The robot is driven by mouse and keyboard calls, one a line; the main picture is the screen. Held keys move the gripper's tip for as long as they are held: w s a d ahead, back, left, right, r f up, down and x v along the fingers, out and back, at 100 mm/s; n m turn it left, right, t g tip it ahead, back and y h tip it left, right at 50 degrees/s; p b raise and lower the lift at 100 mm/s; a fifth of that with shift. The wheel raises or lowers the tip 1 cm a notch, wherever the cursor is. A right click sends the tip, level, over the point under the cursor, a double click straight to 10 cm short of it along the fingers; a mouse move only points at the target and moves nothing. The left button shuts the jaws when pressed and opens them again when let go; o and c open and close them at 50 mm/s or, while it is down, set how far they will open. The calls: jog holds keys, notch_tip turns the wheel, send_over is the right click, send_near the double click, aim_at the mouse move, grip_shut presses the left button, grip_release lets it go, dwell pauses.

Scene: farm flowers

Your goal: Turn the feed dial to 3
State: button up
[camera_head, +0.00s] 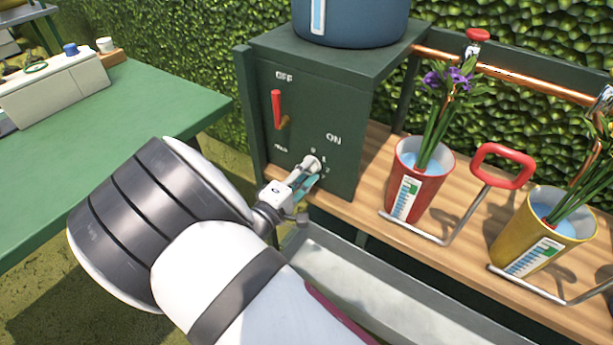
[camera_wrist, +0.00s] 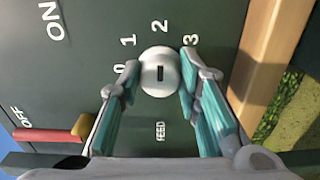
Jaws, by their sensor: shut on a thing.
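The feed dial (camera_wrist: 160,86) is a round pale grey knob with a dark slot on its face, set on a dark green panel (camera_head: 310,100). The numbers 0, 1, 2 and 3 arc around it, with FEED lettered opposite the 2. The slot lines up with the 2 in the wrist view; which end is the pointer I cannot tell. My gripper (camera_wrist: 160,70) has its teal-padded fingers on either side of the dial, shut on it. In the head view, my gripper (camera_head: 306,178) reaches the panel's lower right, and the dial (camera_head: 312,162) is partly hidden.
A red lever (camera_head: 277,108) sits by OFF on the same panel, left of the dial. Red (camera_head: 407,205) and yellow (camera_head: 507,250) flower pots stand on the wooden bench to the right. A grey trough (camera_head: 350,270) runs below. A green table (camera_head: 120,125) is at left.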

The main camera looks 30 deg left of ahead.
jog(key=m+b, duration=0.4)
jog(key=shift+w+d+f+m+b, duration=0.1)
jog(key=shift+w+f+m+b, duration=0.1)
jog(key=shift+f+m+b, duration=0.15)
jog(key=m+b, duration=0.4)
jog(key=b, duration=0.1)
jog(key=shift+r, duration=0.1)
jog(key=shift+r+m+b, duration=0.1)
jog(key=shift+m+b, duration=0.15)
jog(key=shift+b, duration=0.1)
jog(key=o, duration=1.1)
jog(key=shift+s, duration=0.15)
jog(key=s, duration=0.8)
jog(key=s+a, duration=0.1)
jog(key=s, duration=0.2)
jog(key=shift+s, duration=0.4)
